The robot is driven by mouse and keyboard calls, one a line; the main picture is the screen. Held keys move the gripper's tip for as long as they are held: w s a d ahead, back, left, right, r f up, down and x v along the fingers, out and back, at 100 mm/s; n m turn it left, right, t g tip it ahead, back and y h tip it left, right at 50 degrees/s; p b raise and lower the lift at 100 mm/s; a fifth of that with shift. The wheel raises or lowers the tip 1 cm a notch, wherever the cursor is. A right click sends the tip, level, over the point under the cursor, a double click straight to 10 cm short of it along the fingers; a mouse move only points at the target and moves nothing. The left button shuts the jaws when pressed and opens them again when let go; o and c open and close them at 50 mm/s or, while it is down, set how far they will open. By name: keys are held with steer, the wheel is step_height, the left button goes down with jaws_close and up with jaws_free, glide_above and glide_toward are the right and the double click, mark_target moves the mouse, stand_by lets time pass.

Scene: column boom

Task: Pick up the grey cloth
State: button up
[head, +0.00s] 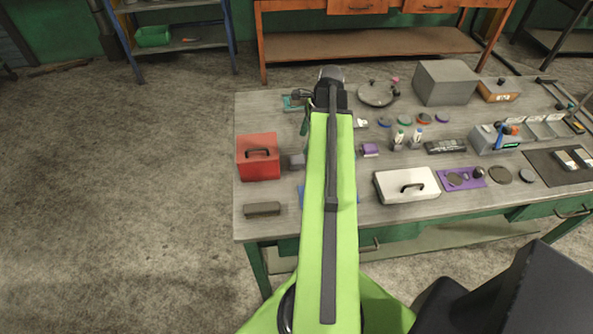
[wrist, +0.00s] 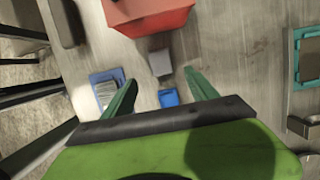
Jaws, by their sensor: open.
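A grey, striped, flat item (wrist: 108,93), which looks like the folded grey cloth, lies on a small blue tray (wrist: 95,76) in the wrist view. In the head view only a sliver of blue (head: 301,194) shows beside my arm, and the cloth is hidden there. The left finger overlaps the tray's right edge in the picture; the cloth lies to the left of that finger, outside the jaws. I cannot tell the height of the fingers above the table.
A grey block (wrist: 160,63) and a small blue item (wrist: 168,98) lie near the fingers. A red box (head: 258,157), a dark block (head: 262,209) and a white case (head: 406,185) stand around. The floor at left is clear.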

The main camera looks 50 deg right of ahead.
mark_target(297, 159)
steer(key=b+x, duration=0.8)
steer(key=x, duration=0.2)
steer(key=shift+r, duration=0.2)
steer(key=c, duration=1.5)
